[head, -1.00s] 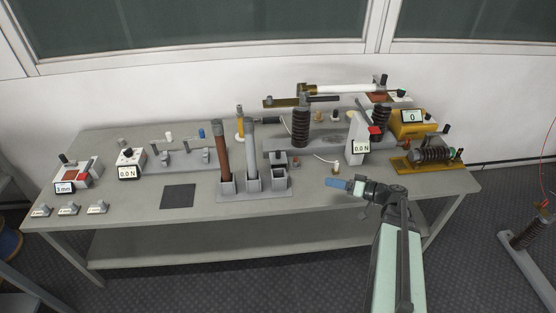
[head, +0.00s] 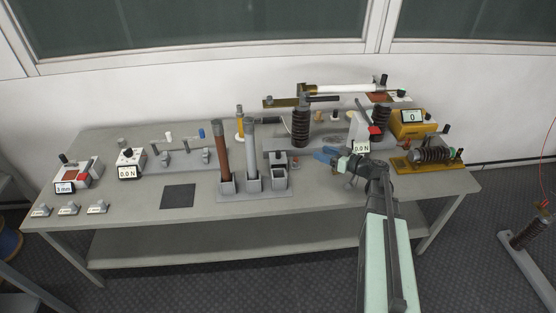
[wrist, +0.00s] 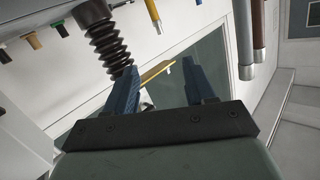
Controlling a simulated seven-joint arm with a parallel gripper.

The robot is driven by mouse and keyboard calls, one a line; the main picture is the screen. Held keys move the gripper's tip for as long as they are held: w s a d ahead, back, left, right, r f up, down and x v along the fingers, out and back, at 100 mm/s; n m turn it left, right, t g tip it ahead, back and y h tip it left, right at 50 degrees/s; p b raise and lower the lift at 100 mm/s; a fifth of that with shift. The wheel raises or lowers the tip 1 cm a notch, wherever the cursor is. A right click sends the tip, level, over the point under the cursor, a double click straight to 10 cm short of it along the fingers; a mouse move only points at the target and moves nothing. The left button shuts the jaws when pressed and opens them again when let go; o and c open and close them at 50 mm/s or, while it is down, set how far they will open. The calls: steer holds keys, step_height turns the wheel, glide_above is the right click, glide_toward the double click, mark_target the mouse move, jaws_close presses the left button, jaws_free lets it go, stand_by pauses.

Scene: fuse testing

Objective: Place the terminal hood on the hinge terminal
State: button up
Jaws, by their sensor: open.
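My gripper (head: 323,155) is open, its blue fingers low over the right half of the bench, in front of the dark ribbed insulator (head: 301,128). In the wrist view my gripper (wrist: 163,82) has its fingers wide apart with nothing held between them. A gold bar (wrist: 157,72) shows beyond the left finger, apparently in the background, with the ribbed insulator (wrist: 104,42) above it. The insulator carries a gold plate (head: 284,102) and a white tube (head: 345,89) at its top. I cannot tell which part is the terminal hood or the hinge terminal.
A white 0.0 N gauge (head: 360,130) stands right of the fingers, close to my wrist. A grey holder (head: 226,187) with upright tubes stands to their left. A yellow meter (head: 412,122) and a gold-based coil (head: 434,154) are on the right. Bare bench lies around the black mat (head: 178,196).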

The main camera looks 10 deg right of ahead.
steer(key=n+g+h, duration=0.1)
steer(key=n, duration=0.1)
glide_toward(278, 151)
steer(key=x, duration=1)
steer(key=shift+f, duration=0.2)
steer(key=shift+s, duration=0.1)
jaws_close()
